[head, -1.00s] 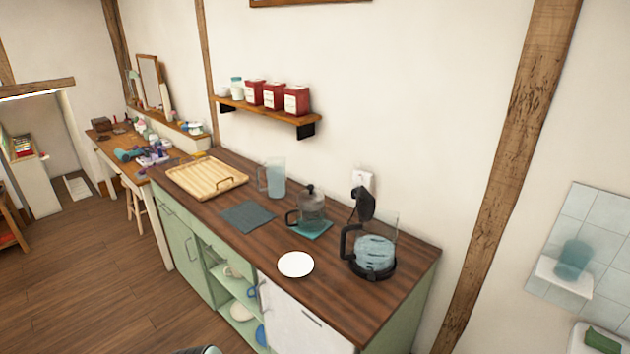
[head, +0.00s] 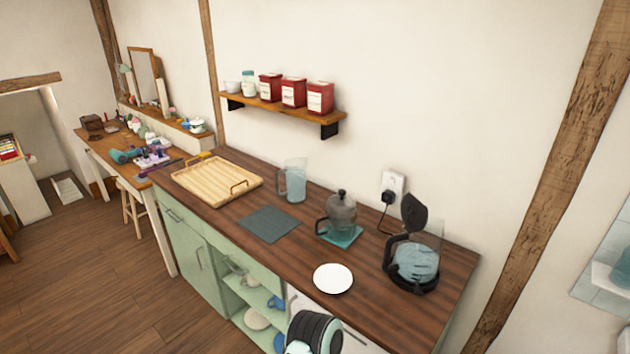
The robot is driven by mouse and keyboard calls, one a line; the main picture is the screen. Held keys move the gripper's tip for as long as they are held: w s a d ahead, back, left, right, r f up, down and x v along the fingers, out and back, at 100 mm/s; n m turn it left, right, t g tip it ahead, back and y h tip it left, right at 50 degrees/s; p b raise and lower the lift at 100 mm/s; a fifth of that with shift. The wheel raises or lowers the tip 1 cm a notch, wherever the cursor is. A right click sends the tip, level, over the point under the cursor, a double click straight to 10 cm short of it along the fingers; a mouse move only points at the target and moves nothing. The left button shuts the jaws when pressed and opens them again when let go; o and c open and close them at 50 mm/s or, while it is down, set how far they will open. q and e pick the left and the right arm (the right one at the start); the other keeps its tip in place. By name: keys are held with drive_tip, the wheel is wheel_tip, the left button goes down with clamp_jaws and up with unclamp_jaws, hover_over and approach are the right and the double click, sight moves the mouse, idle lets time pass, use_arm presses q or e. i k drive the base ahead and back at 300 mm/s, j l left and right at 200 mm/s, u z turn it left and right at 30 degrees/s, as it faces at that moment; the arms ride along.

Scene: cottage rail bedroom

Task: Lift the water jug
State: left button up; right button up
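A clear jug with a handle and pale blue water (head: 295,182) stands upright at the back of the wooden countertop (head: 330,225), between the tray and the glass teapot. Its handle faces left. A dark, rounded part of my own arm shows at the bottom edge, below the white plate and away from the jug. Neither gripper's fingers are in view.
A wooden tray (head: 217,180), grey cloth (head: 268,223), glass teapot (head: 342,213) on a teal mat (head: 340,237), white plate (head: 333,278) and glass kettle (head: 415,262) with raised lid share the counter. A shelf (head: 285,107) with red canisters hangs above.

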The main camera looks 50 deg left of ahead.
sight(295, 171)
drive_tip(key=k+j+z, duration=0.15)
drive_tip(key=j, duration=0.2)
drive_tip(key=j+z, duration=0.2)
drive_tip(key=j, duration=0.15)
drive_tip(key=k+j+z, duration=0.15)
drive_tip(key=j, duration=0.15)
drive_tip(key=k+j, duration=0.15)
drive_tip(key=j, duration=0.2)
drive_tip(key=k+j+z, duration=0.15)
drive_tip(key=j, duration=0.15)
drive_tip(key=k+j, duration=0.15)
drive_tip(key=j, duration=0.2)
